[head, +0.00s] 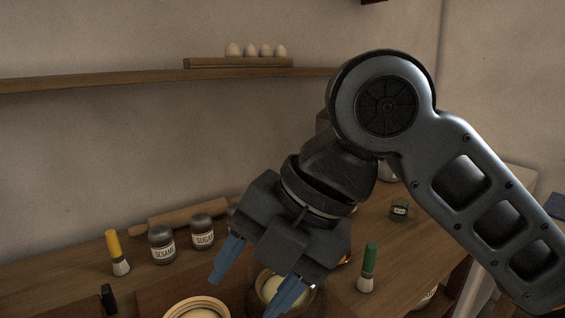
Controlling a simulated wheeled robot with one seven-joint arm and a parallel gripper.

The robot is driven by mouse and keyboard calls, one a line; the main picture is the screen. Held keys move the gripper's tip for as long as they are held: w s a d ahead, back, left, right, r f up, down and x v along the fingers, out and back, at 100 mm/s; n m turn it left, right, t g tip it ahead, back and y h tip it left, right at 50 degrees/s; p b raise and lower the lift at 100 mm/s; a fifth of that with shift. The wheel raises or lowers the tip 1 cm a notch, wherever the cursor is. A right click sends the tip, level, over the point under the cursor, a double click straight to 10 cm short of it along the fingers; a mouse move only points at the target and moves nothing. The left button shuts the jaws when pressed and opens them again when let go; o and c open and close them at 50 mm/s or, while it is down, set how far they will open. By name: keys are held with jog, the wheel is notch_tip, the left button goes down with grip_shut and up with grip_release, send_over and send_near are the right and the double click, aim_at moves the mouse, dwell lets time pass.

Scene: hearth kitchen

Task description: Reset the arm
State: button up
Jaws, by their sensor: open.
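My gripper (258,281) shows in the head view, at the lower middle, with blue fingers spread apart and nothing between them. It points down and to the left above the wooden counter (65,271). My arm comes in from the right and bends at a large round joint. The fingers hang in front of a round container (271,286) with pale contents, and the right finger partly hides it. I cannot tell the gap in height between the fingers and the container.
Jars labelled SESAME (162,244) and SUGAR (202,232), a yellow-handled brush (117,252) and a rolling pin (180,217) stand or lie left of my gripper. A green-handled brush (368,268) stands right. A wall shelf (120,79) holds an egg rack (238,63).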

jog(key=a+m+t+y, duration=0.4)
jog(key=a+m+y, duration=0.3)
jog(key=m+y, duration=0.3)
jog(key=s+d+f+m+t+h, duration=0.45)
jog(key=d+f+m, duration=0.35)
jog(key=m, duration=0.2)
jog(key=s+d+f+m+t+h, duration=0.3)
jog(key=d+f+m+t+h, duration=0.3)
jog(key=d+f+m, duration=0.3)
jog(key=s+d+m+h, duration=0.1)
jog(key=s+d+h, duration=0.1)
jog(key=s+d, duration=0.5)
jog(key=s+d+f+m+h, duration=0.1)
jog(key=s+d, duration=0.6)
jog(key=s, duration=0.8)
jog(key=shift+d+m+h, duration=0.2)
jog(key=shift+m+h, duration=0.6)
jog(key=shift+h, duration=0.35)
